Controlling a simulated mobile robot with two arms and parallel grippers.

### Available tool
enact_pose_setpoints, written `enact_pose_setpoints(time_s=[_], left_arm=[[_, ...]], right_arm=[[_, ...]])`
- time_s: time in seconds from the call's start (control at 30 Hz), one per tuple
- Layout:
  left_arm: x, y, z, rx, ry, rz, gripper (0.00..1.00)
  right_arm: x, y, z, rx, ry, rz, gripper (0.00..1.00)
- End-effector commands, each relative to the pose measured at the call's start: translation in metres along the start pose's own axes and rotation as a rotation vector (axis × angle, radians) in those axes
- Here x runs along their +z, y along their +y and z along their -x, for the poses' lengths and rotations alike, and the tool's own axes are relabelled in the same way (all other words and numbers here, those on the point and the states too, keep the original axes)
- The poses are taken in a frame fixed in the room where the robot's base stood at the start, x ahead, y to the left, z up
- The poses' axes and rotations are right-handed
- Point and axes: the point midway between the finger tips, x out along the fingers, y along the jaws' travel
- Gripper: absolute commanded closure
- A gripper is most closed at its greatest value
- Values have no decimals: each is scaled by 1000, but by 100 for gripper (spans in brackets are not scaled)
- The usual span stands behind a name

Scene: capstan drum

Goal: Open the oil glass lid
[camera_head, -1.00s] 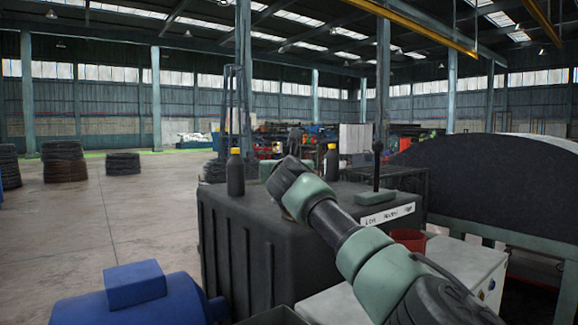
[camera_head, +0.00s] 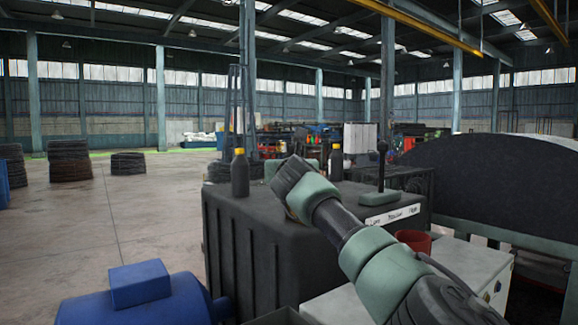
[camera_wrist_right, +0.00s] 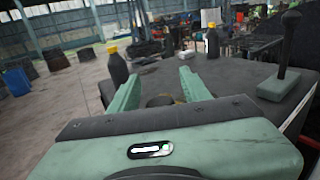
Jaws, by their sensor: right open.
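My right gripper (camera_wrist_right: 161,74) is open, its two green fingers reaching forward low over the top of the black cabinet (camera_head: 252,250). In the right wrist view a dark round piece with a yellowish edge (camera_wrist_right: 160,100) lies between the fingers, partly hidden by the gripper body. It may be the oil glass lid, but I cannot tell for sure, nor whether the fingers touch it. In the head view my right arm covers that spot. My left gripper is not in view.
Two dark bottles with yellow caps (camera_head: 239,174) (camera_head: 336,163) stand on the cabinet. A lever on a green base (camera_head: 381,178) is at its right. A red cup (camera_head: 413,240) is beside it. A blue motor-like housing (camera_head: 140,295) is at front left. Open floor lies left.

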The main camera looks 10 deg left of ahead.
Motion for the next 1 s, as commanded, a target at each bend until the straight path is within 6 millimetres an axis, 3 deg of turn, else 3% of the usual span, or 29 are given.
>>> enact_pose_setpoints(time_s=[0.3,1.0], left_arm=[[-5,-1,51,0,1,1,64],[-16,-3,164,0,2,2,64]], right_arm=[[57,0,0,-1,-2,2,53],[170,-1,-1,-1,-2,1,53]])
